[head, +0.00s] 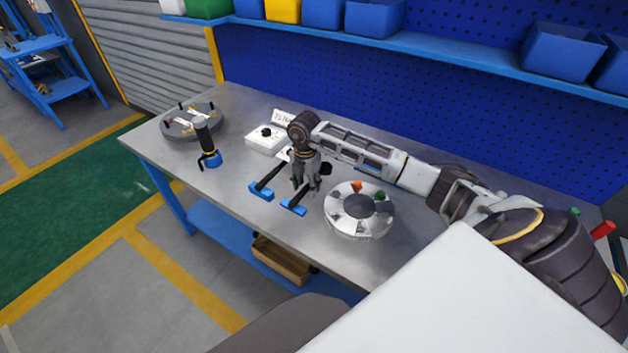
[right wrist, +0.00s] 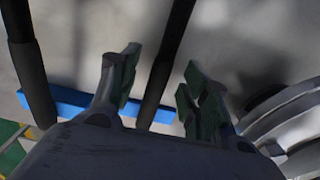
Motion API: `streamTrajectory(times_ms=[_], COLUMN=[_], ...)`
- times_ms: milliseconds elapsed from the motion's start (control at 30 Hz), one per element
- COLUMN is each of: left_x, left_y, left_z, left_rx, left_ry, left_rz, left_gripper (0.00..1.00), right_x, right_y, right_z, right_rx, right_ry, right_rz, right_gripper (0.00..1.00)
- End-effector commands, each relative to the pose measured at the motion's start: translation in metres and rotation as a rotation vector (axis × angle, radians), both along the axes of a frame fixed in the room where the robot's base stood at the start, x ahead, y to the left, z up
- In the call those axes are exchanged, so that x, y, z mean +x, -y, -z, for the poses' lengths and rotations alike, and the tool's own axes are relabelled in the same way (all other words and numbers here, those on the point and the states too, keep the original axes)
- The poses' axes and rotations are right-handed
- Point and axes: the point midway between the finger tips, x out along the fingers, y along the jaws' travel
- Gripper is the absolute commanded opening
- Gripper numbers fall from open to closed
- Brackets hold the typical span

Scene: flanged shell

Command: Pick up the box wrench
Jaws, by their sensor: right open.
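Two tools with dark shafts and blue crossbars lie side by side on the workbench, a left one (head: 261,191) and a right one (head: 294,207). I cannot tell for sure which is the box wrench. My right gripper (head: 306,190) points down over the right tool, its fingers hiding part of the shaft. In the right wrist view the open fingers (right wrist: 157,92) stand apart, with a dark shaft (right wrist: 170,50) running between them. Another dark shaft (right wrist: 25,65) is left of them, and blue bar (right wrist: 65,98) shows behind. Contact is not visible. My left gripper is out of view.
A round flanged shell (head: 359,222) stands close to the right of the gripper. A white box (head: 265,140) is behind. A black-handled tool (head: 207,145) and a round grey plate (head: 178,130) are at the left. The bench's front left is clear.

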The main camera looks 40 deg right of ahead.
Motion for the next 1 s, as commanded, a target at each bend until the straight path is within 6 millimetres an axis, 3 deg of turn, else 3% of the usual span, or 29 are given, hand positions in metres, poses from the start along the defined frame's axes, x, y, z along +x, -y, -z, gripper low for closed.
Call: streamTrajectory(times_ms=[567, 900, 1000], left_x=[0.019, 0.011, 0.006], left_y=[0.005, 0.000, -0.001], left_z=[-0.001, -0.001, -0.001], left_rx=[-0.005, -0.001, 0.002], left_ry=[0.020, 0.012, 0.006], left_rz=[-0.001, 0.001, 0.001], left_gripper=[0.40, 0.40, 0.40], right_x=[0.000, 0.000, 0.000], right_y=[0.000, 0.000, 0.000], right_z=[0.005, 0.005, 0.005], right_rx=[0.000, 0.000, 0.000], right_ry=[0.001, 0.001, 0.002], right_rz=[0.000, 0.000, 0.000], right_gripper=[0.45, 0.01, 0.00])
